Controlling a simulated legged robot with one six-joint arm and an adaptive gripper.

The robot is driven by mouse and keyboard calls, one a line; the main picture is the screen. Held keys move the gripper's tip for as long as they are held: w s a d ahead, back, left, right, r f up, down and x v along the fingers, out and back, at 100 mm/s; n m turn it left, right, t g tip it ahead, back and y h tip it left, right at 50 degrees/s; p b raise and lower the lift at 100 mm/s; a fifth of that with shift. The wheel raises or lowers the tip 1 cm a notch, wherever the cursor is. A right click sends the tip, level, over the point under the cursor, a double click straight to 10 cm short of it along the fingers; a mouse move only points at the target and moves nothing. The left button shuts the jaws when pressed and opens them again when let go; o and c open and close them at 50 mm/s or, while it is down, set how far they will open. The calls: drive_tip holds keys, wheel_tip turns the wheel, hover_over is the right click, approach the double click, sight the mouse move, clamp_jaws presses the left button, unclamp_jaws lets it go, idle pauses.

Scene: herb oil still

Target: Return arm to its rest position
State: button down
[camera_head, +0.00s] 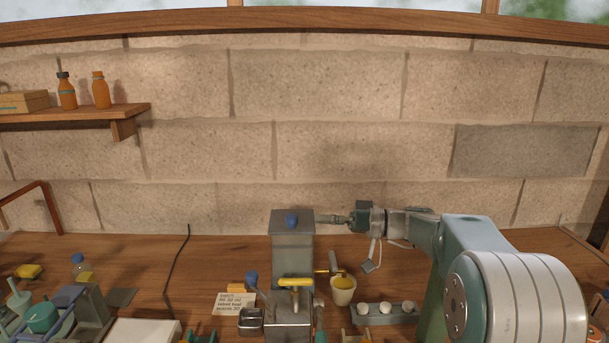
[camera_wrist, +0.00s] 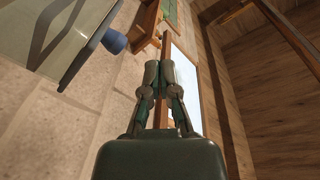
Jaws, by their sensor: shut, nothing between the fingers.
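My gripper (camera_head: 328,219) is at the end of my arm, which reaches in from the right in the head view. It points left and lies just to the right of the top of the grey metal still (camera_head: 292,243) with its blue knob (camera_head: 292,221). In the wrist view my gripper (camera_wrist: 167,68) is shut, with its fingers together and nothing between them. The still's grey body (camera_wrist: 60,35) and blue knob (camera_wrist: 114,41) show at the upper left there. From these views I cannot tell whether the fingertips touch the still.
A cup of yellow liquid (camera_head: 343,290) stands below my gripper. A rack with white caps (camera_head: 386,311) is to its right. A shelf (camera_head: 75,113) with orange bottles hangs at upper left.

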drive_tip(key=s+f+m+h, duration=0.35)
drive_tip(key=s+h, duration=0.55)
drive_tip(key=s, duration=0.8)
drive_tip(key=s+d+f+m+t+h, duration=0.1)
drive_tip(key=s+d+f+m+h, duration=0.1)
drive_tip(key=s, duration=0.5)
drive_tip(key=s+d+f+m+t+h, duration=0.2)
drive_tip(key=s+d+f+m+h, duration=0.1)
drive_tip(key=s+d+h, duration=0.4)
drive_tip(key=shift+s+d+f, duration=0.45)
drive_tip(key=shift+s+d, duration=0.05)
drive_tip(key=shift+s, duration=0.15)
